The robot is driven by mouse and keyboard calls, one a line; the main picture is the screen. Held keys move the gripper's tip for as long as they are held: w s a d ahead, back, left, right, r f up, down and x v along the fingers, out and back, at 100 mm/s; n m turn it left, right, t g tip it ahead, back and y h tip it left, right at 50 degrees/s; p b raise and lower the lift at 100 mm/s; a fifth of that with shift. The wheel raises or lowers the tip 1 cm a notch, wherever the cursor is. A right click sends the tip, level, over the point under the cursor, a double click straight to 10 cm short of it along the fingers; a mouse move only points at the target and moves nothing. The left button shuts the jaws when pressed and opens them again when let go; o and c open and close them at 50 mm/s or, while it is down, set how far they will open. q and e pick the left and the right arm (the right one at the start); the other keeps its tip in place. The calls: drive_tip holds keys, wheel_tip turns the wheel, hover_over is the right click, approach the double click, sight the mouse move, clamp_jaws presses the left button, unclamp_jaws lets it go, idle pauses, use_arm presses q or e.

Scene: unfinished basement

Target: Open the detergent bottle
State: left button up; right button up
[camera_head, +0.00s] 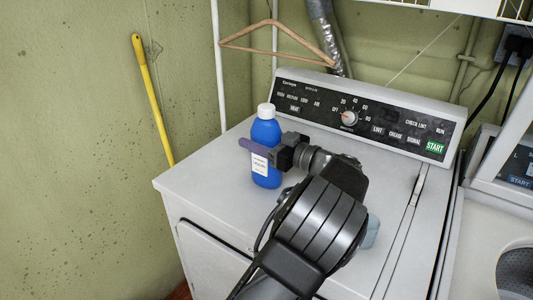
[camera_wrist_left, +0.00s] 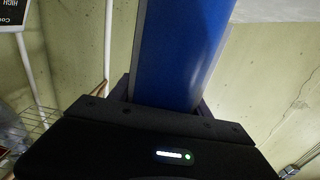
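The detergent bottle (camera_head: 265,132) is blue with a white cap (camera_head: 266,110) and a white label. It stands upright near the back left of the white dryer top, with the cap on. My left gripper (camera_head: 254,143) reaches in from the right at the bottle's upper body, below the cap. One finger crosses the front of the bottle; the other is hidden behind it. In the left wrist view the blue bottle (camera_wrist_left: 180,50) fills the space between the fingers, which appear shut on it. My right gripper is not in view.
The dryer (camera_head: 215,180) has a raised control panel (camera_head: 365,115) behind the bottle. A wooden hanger (camera_head: 275,40) hangs above, by a white pole (camera_head: 218,60). A yellow stick (camera_head: 150,95) leans on the wall. A second machine (camera_head: 480,220) stands at the right.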

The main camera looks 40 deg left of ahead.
use_arm(q)
clamp_jaws()
idle(0.3)
drive_tip(key=shift+r, duration=0.1)
wheel_tip(320, 180, up, 10)
drive_tip(key=shift+f, duration=0.1)
idle(0.6)
idle(0.5)
drive_tip(key=shift+c, duration=0.2)
unclamp_jaws()
clamp_jaws()
